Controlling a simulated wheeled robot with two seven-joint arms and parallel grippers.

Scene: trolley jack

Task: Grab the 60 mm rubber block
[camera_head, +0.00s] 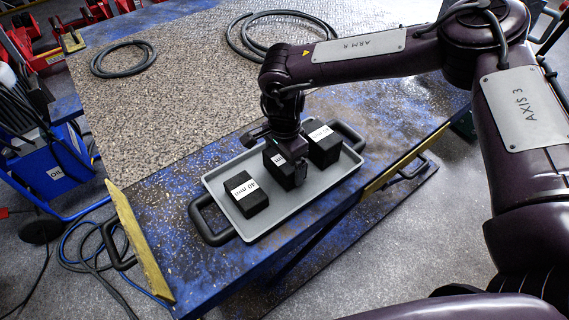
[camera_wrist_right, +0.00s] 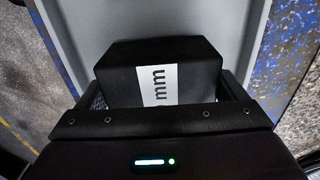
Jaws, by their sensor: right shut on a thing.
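Three black blocks with white labels are at the grey tray (camera_head: 325,182). The left block (camera_head: 246,203) reads 40 mm. My right gripper (camera_head: 283,158) comes down from above and is shut on the middle block (camera_head: 280,173). In the right wrist view this held block (camera_wrist_right: 122,84) sits between the two fingers; its label shows "mm", but the number is hidden. The right block (camera_head: 325,152) stands close beside the gripper, its label too small to read surely. I cannot tell whether the held block touches the tray. My left gripper is not in view.
The tray has black handles (camera_head: 212,222) at its ends and lies on a blue, worn bench top (camera_head: 180,212). A speckled grey mat (camera_head: 190,95) covers the bench behind it, with coiled black hoses (camera_head: 123,58). A blue container (camera_head: 52,172) stands off to the left.

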